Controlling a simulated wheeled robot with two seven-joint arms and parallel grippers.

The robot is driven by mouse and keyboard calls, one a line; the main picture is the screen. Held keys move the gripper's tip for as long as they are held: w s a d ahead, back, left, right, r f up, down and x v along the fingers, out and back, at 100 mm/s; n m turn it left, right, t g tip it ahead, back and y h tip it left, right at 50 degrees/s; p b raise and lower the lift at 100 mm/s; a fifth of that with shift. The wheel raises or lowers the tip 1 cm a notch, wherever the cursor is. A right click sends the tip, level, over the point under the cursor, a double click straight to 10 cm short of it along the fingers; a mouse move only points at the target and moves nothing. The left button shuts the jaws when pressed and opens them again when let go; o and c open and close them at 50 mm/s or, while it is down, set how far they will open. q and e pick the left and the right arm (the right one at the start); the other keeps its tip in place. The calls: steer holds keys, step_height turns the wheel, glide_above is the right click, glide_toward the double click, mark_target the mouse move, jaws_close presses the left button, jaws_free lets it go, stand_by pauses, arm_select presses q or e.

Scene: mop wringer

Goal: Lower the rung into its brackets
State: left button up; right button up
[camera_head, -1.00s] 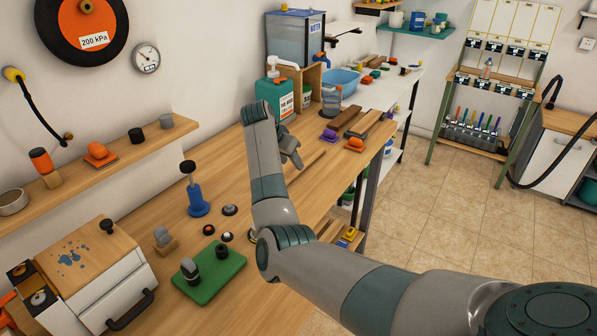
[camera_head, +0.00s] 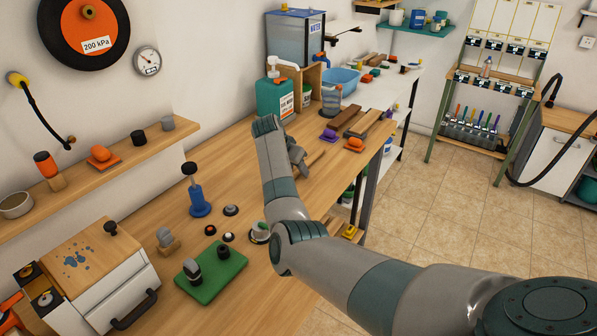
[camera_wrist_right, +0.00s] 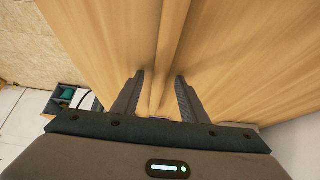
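A thin wooden bar, which looks like the rung (camera_head: 315,158), lies on the wooden bench just right of my right gripper (camera_head: 298,158) in the head view. My forearm and gripper hide its near part. In the right wrist view, a wooden bar (camera_wrist_right: 172,45) runs down the picture between the two dark fingers of my right gripper (camera_wrist_right: 160,92). The fingers are apart, with a gap visible on each side of the bar. I cannot make out the brackets in either view. My left gripper is not in view.
The bench (camera_head: 240,170) holds a green board (camera_head: 212,277), a blue plunger-like stand (camera_head: 198,205) and a white box with a wooden lid (camera_head: 90,270). A teal canister (camera_head: 274,98), a purple item (camera_head: 328,135) and an orange item (camera_head: 354,144) stand beyond the gripper.

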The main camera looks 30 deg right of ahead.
mark_target(298, 171)
steer(key=c, duration=0.8)
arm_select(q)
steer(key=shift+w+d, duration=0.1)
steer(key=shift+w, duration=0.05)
arm_select(e)
jaws_close()
steer(key=shift+r, duration=0.15)
